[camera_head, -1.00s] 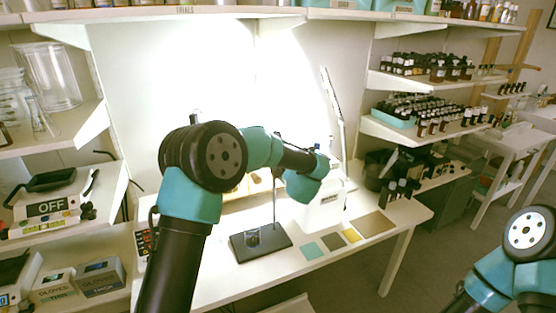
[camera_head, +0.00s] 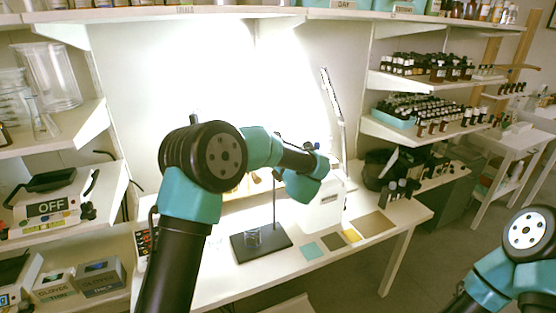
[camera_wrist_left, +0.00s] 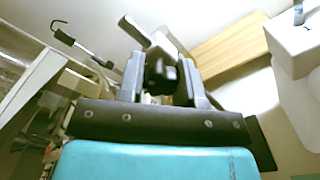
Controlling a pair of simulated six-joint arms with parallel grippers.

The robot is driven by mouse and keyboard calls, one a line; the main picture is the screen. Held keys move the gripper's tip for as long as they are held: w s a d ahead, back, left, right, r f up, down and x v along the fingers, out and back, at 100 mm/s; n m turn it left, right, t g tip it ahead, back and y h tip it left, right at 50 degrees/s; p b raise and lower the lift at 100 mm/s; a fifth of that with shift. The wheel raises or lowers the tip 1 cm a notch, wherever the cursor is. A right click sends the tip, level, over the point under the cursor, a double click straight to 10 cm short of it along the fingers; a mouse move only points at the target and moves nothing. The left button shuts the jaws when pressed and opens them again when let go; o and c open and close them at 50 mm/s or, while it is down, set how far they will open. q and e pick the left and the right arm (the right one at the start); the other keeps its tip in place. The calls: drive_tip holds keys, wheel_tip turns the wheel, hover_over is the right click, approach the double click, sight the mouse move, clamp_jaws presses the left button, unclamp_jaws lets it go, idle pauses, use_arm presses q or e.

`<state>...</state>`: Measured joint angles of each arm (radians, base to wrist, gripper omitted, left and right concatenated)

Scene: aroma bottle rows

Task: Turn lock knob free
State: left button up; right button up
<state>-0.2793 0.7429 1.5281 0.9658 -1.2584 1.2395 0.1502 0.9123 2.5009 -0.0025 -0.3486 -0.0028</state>
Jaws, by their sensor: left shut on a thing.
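In the left wrist view a dark knob (camera_wrist_left: 160,78) sits between the two fingers of my left gripper (camera_wrist_left: 162,72), which is shut on it. A light grey bar with a dark end runs behind the knob. In the head view my left arm's links cover the fingers and the knob. There the wrist is above the table beside a white box (camera_head: 322,212).
Flat coloured mats (camera_head: 372,223) lie on the right of the white table (camera_head: 215,284). Shelves (camera_head: 410,131) with many bottles are at the right. A scale (camera_head: 50,209) and glassware stand on the left shelves. The table's front strip is clear.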

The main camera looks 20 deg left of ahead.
use_arm(q)
drive_tip(key=o, duration=0.9)
drive_tip(key=shift+o, duration=0.2)
drive_tip(key=v, duration=1.7)
drive_tip(key=shift+s, duration=0.15)
drive_tip(key=shift+d, duration=0.1)
